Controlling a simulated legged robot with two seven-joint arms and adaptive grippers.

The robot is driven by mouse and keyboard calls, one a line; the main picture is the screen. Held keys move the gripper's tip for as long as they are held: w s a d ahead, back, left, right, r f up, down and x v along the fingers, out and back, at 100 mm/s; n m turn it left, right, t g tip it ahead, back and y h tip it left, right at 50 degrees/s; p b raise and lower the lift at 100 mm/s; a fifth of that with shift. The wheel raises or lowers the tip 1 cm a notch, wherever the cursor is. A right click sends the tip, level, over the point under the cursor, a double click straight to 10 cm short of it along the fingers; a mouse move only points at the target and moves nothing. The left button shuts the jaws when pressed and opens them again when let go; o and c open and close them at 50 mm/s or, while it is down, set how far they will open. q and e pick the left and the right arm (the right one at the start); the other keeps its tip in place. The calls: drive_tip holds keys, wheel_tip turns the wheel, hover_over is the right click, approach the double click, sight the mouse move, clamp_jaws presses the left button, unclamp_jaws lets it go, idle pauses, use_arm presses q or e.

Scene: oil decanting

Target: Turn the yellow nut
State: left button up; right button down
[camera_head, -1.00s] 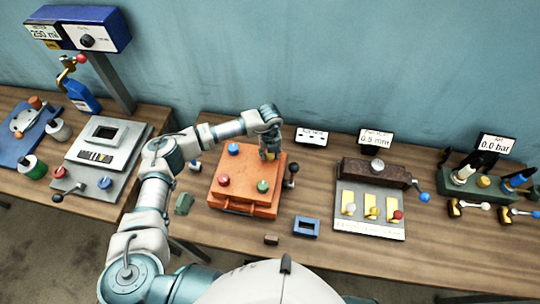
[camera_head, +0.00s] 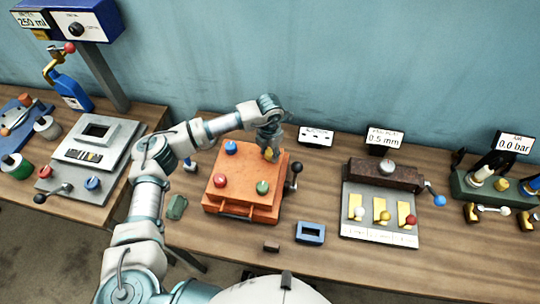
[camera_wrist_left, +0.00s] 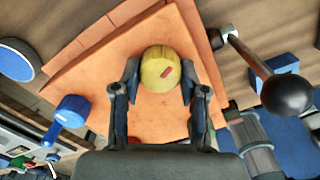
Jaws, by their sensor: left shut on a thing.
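The yellow nut (camera_head: 269,154) sits at the far right corner of the orange block (camera_head: 240,208). In the left wrist view the yellow nut (camera_wrist_left: 160,68) is round with a short red mark, and it lies between the two fingers. My left gripper (camera_head: 269,148) points down over it. The left gripper (camera_wrist_left: 158,85) is shut on the yellow nut, with a finger at each side. A blue nut (camera_head: 231,147), a red nut (camera_head: 220,181) and a green nut (camera_head: 263,187) also stand on the block. My right gripper is not in view.
A black-knobbed lever (camera_head: 296,168) stands close to the block's right side. A blue frame (camera_head: 310,233) and a small brown block (camera_head: 271,246) lie in front. A grey panel with yellow plates (camera_head: 380,210) stands to the right. Bare table lies between them.

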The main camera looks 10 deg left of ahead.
use_arm(q)
drive_tip(key=shift+w+f+m+b, duration=0.15)
drive_tip(key=shift+m+b, duration=0.15)
drive_tip(key=shift+m, duration=0.2)
drive_tip(key=m+b, duration=0.2)
drive_tip(key=m, duration=0.1)
drive_tip(key=shift+m, duration=0.3)
drive_tip(key=m+b, duration=0.2)
drive_tip(key=m, duration=0.2)
drive_tip(key=shift+m+b, duration=0.7)
drive_tip(key=shift+m, duration=0.5)
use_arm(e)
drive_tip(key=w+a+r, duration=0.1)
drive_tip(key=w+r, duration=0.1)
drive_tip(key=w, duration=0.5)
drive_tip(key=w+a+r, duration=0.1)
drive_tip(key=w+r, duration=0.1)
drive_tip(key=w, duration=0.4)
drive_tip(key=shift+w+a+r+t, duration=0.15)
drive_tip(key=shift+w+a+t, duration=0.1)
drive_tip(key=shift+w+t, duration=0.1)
use_arm(q)
drive_tip(key=o, duration=0.9)
drive_tip(key=shift+c, duration=0.2)
drive_tip(key=shift+o, duration=1.4)
drive_tip(key=shift+w, duration=0.15)
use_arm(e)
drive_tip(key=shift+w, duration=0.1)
